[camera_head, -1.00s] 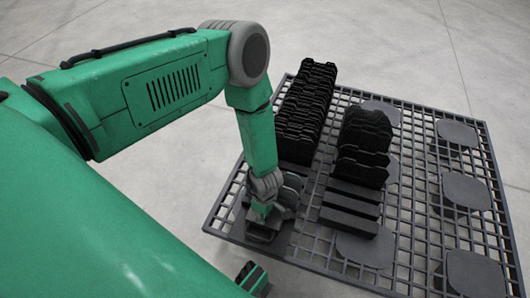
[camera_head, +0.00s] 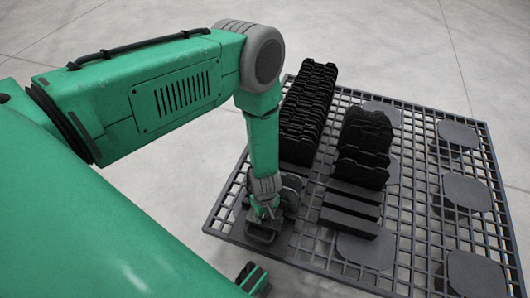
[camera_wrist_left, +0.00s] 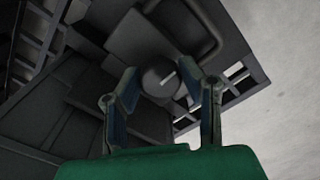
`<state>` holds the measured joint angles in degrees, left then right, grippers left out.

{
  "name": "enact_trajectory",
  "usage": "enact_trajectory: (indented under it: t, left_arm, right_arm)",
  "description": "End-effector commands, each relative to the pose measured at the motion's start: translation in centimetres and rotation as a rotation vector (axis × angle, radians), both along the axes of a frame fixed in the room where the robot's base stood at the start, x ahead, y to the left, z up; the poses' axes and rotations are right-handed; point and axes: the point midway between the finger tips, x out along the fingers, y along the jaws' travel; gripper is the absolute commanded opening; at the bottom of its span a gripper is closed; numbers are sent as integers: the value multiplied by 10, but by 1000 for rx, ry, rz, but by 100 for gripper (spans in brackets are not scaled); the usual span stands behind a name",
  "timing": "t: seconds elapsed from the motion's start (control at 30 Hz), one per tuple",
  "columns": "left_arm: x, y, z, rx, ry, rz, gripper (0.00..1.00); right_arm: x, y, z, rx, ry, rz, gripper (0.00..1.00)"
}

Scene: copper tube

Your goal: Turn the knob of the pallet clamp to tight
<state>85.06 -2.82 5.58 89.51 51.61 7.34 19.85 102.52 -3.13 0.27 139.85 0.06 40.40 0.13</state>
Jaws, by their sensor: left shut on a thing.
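The pallet clamp (camera_head: 262,233) is a dark grey piece at the near left corner of the grid pallet. Its knob (camera_wrist_left: 161,78) is a round dark grey disc with a light line across it, in the middle of the left wrist view. My left gripper (camera_head: 265,212) reaches down onto the clamp from above. In the wrist view the two fingers of the left gripper (camera_wrist_left: 162,84) are on either side of the knob and shut on it. In the head view the gripper hides the knob.
The dark grid pallet (camera_head: 415,262) carries two rows of black plates, a long row (camera_head: 308,105) and a shorter row (camera_head: 363,150). Several flat grey pads (camera_head: 467,191) lie on its right side. Bare concrete floor (camera_head: 400,45) surrounds it.

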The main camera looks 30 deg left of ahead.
Motion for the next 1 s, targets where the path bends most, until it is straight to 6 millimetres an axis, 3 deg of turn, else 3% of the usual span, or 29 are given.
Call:
enact_trajectory:
  t: [0.27, 0.3, 0.33, 0.37, 0.77, 1.0]
  left_arm:
    - [6, 2, 2, 5, -12, -2, 5]
    - [6, 2, 2, 5, -12, -2, 41]
    - [6, 2, 2, 5, -12, -2, 52]
    - [5, 2, 1, 5, -12, -2, 55]
    - [3, 1, 7, 3, -4, 0, 55]
    - [4, 1, 53, 2, -7, -2, 55]
  right_arm:
    - [0, 0, 0, 0, 0, 0, 32]
    - [0, 0, 0, 0, 0, 0, 32]
    - [0, 0, 0, 0, 0, 0, 32]
    - [0, 0, 0, 0, 0, 0, 32]
    - [-1, 0, 1, 0, -2, 0, 32]
    - [-1, 0, 1, 0, -3, 0, 32]
